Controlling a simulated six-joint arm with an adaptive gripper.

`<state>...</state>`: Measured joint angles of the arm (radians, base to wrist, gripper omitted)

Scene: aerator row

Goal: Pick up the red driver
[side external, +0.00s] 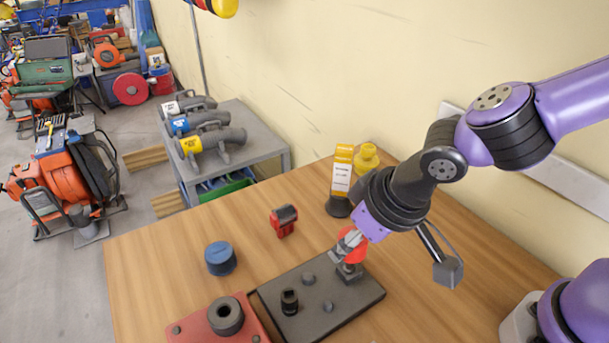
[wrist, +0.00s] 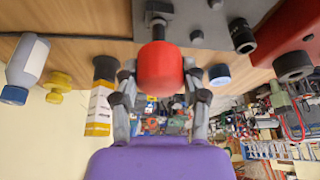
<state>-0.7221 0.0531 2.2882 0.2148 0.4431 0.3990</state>
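The red driver (side external: 359,252) has a rounded red handle and stands upright at the back corner of a dark plate (side external: 340,308), its lower end in a dark block (side external: 349,273). In the wrist view its red handle (wrist: 160,68) fills the space between my fingers, with a dark shaft beyond it. My gripper (side external: 352,243) is at the handle, one finger on each side; it also shows in the wrist view (wrist: 160,75). The fingers are spread about the handle's width. I cannot tell whether they press on it. My fingers partly cover the driver in the side view.
A black socket (side external: 289,302) stands on the plate among low grey knobs. Nearby are a red block with a dark ring (side external: 226,316), a blue cap (side external: 220,258), a small red-and-black part (side external: 284,220), a yellow-labelled bottle (side external: 342,172) and a yellow fitting (side external: 366,158).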

